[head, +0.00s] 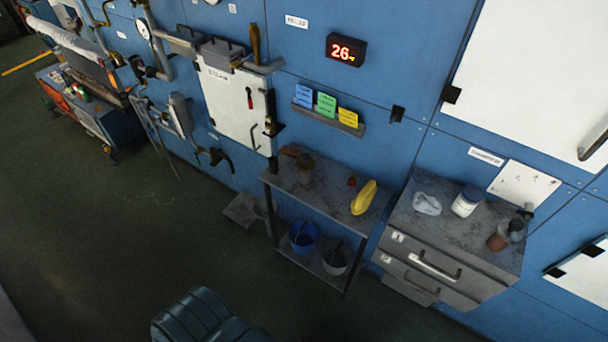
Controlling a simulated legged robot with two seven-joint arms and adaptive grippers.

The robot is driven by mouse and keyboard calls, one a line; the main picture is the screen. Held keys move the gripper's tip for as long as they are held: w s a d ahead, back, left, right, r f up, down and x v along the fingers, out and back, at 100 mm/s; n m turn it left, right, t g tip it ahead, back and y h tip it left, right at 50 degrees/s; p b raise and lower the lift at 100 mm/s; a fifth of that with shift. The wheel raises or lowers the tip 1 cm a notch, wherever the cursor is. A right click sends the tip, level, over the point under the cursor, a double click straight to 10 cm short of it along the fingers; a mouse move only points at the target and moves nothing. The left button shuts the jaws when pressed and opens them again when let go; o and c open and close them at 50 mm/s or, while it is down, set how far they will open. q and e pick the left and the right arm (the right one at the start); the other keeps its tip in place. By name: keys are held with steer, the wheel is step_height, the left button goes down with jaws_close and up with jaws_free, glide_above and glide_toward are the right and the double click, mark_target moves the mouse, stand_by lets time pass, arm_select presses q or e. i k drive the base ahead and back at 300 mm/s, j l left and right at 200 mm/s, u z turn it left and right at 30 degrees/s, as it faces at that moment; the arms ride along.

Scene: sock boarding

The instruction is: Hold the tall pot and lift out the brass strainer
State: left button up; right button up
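I cannot make out a tall pot or a brass strainer for certain. A small brownish vessel (305,166) stands at the back left of the grey bench, too small to identify. A blue bucket (303,237) and a grey bucket (337,259) sit on the bench's lower shelf; their insides are dark. Neither of my grippers is in view, so no contact with any object shows.
The grey bench (325,195) holds a yellow object (363,197). To its right, a drawer unit (440,262) carries a white jar (466,202) and a brown cup (497,241). A cart (95,120) stands far left. The green floor (110,230) is largely clear.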

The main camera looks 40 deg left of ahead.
mark_target(305, 163)
steer(key=u, duration=0.35)
steer(key=j+u, duration=0.15)
steer(key=u, duration=0.2)
steer(key=k+j+u, duration=0.1)
steer(key=u, duration=0.25)
steer(key=i+j, duration=0.1)
steer(key=z, duration=0.05)
